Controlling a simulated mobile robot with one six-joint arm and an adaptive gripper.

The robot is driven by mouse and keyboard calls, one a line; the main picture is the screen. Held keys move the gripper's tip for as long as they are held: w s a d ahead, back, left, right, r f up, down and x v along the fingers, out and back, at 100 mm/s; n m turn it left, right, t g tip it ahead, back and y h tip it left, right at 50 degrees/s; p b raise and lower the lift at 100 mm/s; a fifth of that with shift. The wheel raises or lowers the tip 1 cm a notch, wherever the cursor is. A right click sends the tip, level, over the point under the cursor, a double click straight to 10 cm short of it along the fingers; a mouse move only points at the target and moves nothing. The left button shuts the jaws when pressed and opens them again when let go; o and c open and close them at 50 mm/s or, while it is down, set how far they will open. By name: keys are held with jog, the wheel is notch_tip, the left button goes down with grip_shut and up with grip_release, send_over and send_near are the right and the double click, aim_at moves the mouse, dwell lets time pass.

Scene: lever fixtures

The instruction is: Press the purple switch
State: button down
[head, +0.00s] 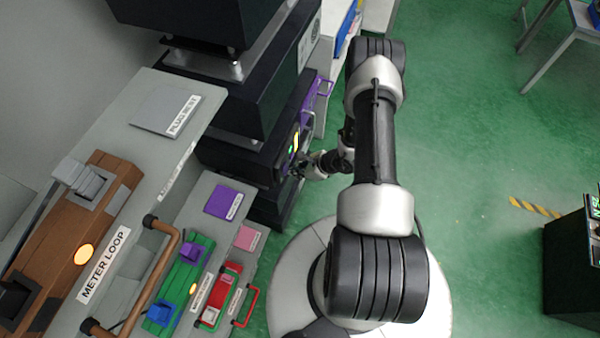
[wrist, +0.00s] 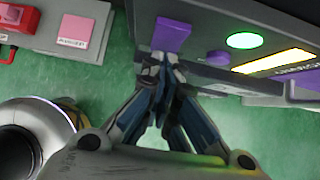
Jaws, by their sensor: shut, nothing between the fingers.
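A purple switch-like block (wrist: 172,35) sits on a grey panel at the top middle of the wrist view. My gripper (wrist: 165,60) is shut and empty, its fingertips at the near edge of this block. I cannot tell whether they touch it. A smaller purple knob (wrist: 217,57) sits just right of the block, beside a lit green lamp (wrist: 243,40). In the head view, my gripper (head: 299,167) is at the front of the dark cabinet, near the lit panel, and the block there is hard to make out.
A green box with a purple toggle (head: 191,252) and a blue one stands lower left, beside a red unit (head: 220,292) with a red handle. A purple plate (head: 230,202) lies above them. A copper-coloured handle (head: 150,280) sticks out nearby. Green floor at right is mostly clear.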

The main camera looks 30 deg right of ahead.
jog(key=shift+w+a+f+b, duration=0.15)
jog(key=shift+w+a+b, duration=0.1)
jog(key=shift+b, duration=0.2)
